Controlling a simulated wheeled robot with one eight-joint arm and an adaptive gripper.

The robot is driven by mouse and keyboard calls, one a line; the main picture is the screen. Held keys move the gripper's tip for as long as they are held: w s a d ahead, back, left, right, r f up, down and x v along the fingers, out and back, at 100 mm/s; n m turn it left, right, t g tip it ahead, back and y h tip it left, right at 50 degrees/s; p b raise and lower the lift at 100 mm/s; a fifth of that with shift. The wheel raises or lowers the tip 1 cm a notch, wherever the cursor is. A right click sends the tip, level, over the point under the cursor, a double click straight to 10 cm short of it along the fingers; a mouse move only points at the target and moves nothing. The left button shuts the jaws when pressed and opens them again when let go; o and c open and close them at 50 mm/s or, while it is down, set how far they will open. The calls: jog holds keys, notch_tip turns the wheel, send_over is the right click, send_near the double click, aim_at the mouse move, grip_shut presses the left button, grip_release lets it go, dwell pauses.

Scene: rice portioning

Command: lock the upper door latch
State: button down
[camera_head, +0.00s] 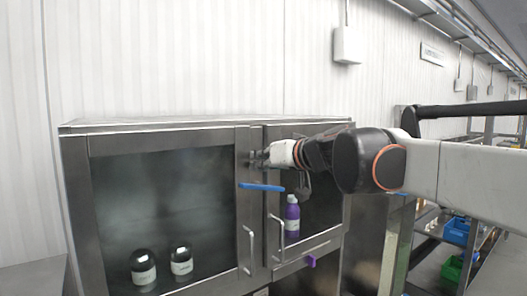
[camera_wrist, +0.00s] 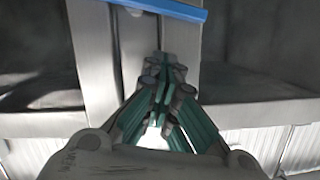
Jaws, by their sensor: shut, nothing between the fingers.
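The upper latch shows as a blue bar (camera_head: 262,187) lying nearly level across the seam between the two cabinet doors. It also crosses the top of the wrist view as a blue bar (camera_wrist: 170,9). My gripper (camera_head: 257,158) is at the door seam, a little above the blue bar in the head view and apart from it. In the wrist view my gripper (camera_wrist: 165,70) has its green-sided fingers together, with nothing between them. The left door (camera_head: 243,215) and right door (camera_head: 270,225) look closed. Whether the fingertips touch the door frame I cannot tell.
Metal handles (camera_head: 248,250) stand out below the blue bar. A purple latch (camera_head: 311,261) is lower right. Dark-topped bottles (camera_head: 144,272) and a purple bottle (camera_head: 292,218) are behind the glass. My arm reaches in from the right. Shelves with bins (camera_head: 457,232) stand at far right.

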aim_at(245, 182)
jog(key=shift+s+a+f, duration=0.1)
jog(key=shift+s+f, duration=0.15)
jog(key=shift+f, duration=0.35)
jog(key=shift+s+a+f, duration=0.1)
jog(key=shift+s+f, duration=0.1)
jog(key=shift+f, duration=0.4)
jog(key=shift+w+f, duration=0.1)
jog(key=shift+f, duration=0.15)
jog(key=shift+s+a+f+n+b, duration=0.2)
jog(key=shift+a+f+n+b, duration=0.15)
jog(key=shift+f+n, duration=0.25)
jog(key=shift+s+a+f+n+t+h, duration=0.25)
jog(key=shift+f+n+h, duration=0.2)
jog(key=shift+n, duration=0.25)
jog(key=shift+s, duration=0.1)
